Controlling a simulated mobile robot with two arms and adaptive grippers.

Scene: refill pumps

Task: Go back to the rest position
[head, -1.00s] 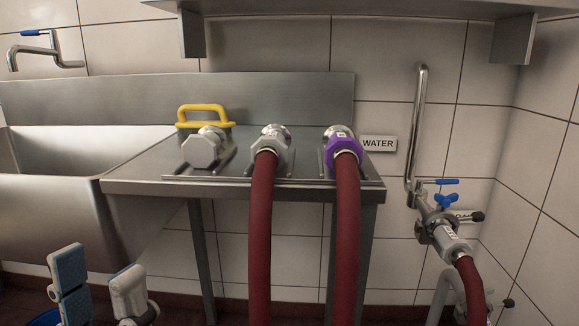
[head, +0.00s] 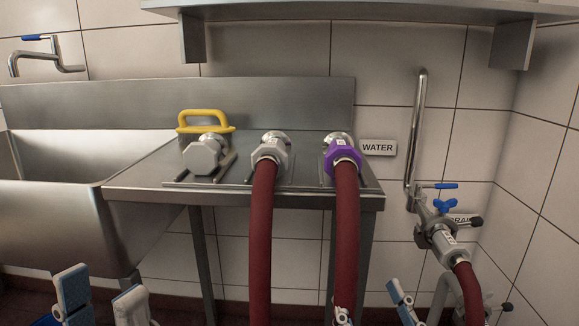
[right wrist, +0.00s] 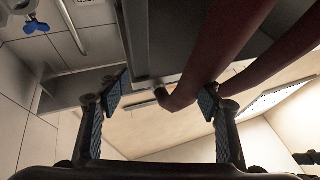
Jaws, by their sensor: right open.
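My left gripper (head: 101,292) is low at the left in the head view, its two blue-padded fingers apart with nothing seen between them. My right gripper (head: 373,306) is at the bottom edge, its fingers either side of a gap right of the purple-collared hose. In the right wrist view the right gripper (right wrist: 163,98) is open; a red hose (right wrist: 205,60) shows beyond the gap, and I see no grip on it. In the head view one red hose (head: 262,235) hangs from a grey coupling (head: 268,152), another (head: 346,230) from a purple coupling (head: 343,155).
A steel counter (head: 140,189) carries the ports, a capped one (head: 203,154) and a yellow handle (head: 205,122). A sink (head: 55,215) is at left. A drain valve (head: 440,228) with a hose is at right. A shelf (head: 350,10) overhangs.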

